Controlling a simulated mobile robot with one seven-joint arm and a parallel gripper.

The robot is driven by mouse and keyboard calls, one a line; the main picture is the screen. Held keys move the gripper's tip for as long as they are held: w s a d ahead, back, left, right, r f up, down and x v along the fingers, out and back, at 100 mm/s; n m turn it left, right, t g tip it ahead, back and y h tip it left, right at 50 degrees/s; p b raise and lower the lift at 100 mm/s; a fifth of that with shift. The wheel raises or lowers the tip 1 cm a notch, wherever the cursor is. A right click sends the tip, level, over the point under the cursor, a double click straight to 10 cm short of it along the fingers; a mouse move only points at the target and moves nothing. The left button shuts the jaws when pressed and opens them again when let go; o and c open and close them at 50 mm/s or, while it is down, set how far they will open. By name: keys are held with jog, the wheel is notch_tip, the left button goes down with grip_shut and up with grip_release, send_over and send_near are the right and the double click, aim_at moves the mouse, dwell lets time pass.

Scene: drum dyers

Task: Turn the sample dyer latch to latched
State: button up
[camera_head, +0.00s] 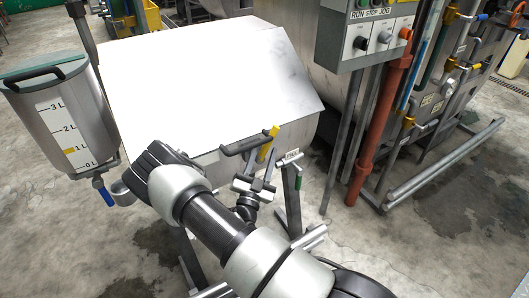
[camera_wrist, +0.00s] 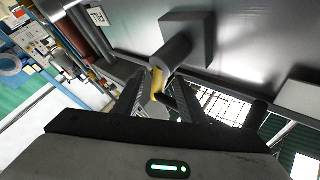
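The sample dyer (camera_head: 215,75) is the machine with the white sloping lid. On its front, near the lid's lower right corner, are a black bar handle (camera_head: 245,146) and a yellow lever piece (camera_head: 268,144). I cannot tell for certain which is the latch. My gripper (camera_head: 258,170) is just below them, fingers pointing up at them. In the wrist view my gripper (camera_wrist: 158,92) has its fingers apart. A dark cylinder (camera_wrist: 170,53) on a block and a yellow piece (camera_wrist: 158,84) show beyond and between the fingertips. I cannot tell whether they touch.
A measuring vessel (camera_head: 55,120) with a green rim stands left of the dyer. A control box (camera_head: 365,35) on posts and a red pipe (camera_head: 379,130) stand at right. A green-and-grey handle (camera_head: 296,185) is close to the right of my gripper.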

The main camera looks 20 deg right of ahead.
jog(key=shift+w+d+r, duration=0.15)
jog(key=shift+w+d, duration=0.1)
jog(key=shift+w, duration=0.05)
grip_shut()
jog(key=shift+a+f+n+t+b, duration=0.2)
jog(key=shift+f+n+t+b, duration=0.2)
jog(key=shift+n+b, duration=0.25)
jog(key=shift+a+n+t+b, duration=0.25)
jog(key=shift+n+t+b, duration=0.45)
jog(key=shift+b, duration=0.1)
jog(key=shift+s+a+r+n+t+y+b, duration=0.15)
jog(key=shift+n+t+y+b, duration=0.25)
jog(key=shift+n, duration=0.2)
jog(key=shift+a+r+n+t+y+b, duration=0.1)
jog(key=shift+n+t+y+b, duration=0.25)
jog(key=shift+n+t, duration=0.2)
jog(key=shift+r+n+t, duration=0.2)
jog(key=shift+n+t, duration=0.05)
jog(key=shift+n, duration=0.15)
grip_release()
